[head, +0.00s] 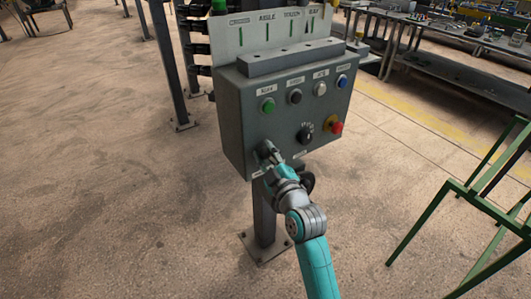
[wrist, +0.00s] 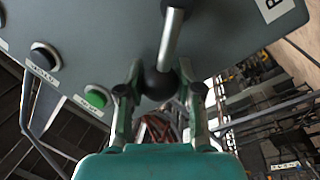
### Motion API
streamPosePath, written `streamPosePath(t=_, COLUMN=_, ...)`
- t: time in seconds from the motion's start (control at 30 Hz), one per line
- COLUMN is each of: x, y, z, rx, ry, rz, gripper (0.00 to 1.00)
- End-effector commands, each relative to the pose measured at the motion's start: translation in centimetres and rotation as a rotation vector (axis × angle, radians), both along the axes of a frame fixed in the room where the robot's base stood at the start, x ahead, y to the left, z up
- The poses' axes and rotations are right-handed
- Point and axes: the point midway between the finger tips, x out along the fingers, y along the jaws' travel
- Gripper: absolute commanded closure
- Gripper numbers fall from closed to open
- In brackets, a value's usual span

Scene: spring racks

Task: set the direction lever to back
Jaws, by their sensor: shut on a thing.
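The direction lever (wrist: 172,40) is a metal rod with a black ball knob (wrist: 160,84), on the face of a grey control box (head: 240,130). My gripper (wrist: 160,92) has one finger on each side of the knob and is shut on it. In the head view my gripper (head: 268,154) is at the lower left of the box face and hides most of the lever. The lever's position marks cannot be read in either view.
The box carries a green button (head: 268,105), black button (head: 295,96), white button (head: 320,89), blue button (head: 342,81), black selector knob (head: 305,132) and red stop button (head: 335,127). A green frame (head: 450,190) stands at right. The floor at left is clear.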

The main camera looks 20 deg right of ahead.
Motion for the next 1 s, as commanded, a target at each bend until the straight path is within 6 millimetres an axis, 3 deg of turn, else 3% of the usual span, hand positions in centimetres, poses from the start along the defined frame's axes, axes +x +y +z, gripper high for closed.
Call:
streamPosePath(t=0.07, x=0.0, y=0.1, z=-0.1, rx=-0.001, ry=0.003, rz=0.001, gripper=1.0)
streamPosePath(t=0.1, x=0.0, y=0.1, z=-0.1, rx=-0.001, ry=0.003, rz=0.001, gripper=0.55)
streamPosePath(t=0.17, x=0.0, y=0.1, z=-0.1, rx=-0.001, ry=0.003, rz=0.001, gripper=0.4)
streamPosePath(t=0.57, x=-0.4, y=0.0, z=-0.2, rx=0.001, ry=0.002, rz=0.001, gripper=0.39)
streamPosePath(t=0.77, x=-2.9, y=-0.4, z=-0.5, rx=0.001, ry=0.004, rz=-0.001, gripper=0.39)
streamPosePath(t=1.0, x=-7.2, y=-1.1, z=-1.1, rx=0.0, ry=0.004, rz=0.0, gripper=0.39)
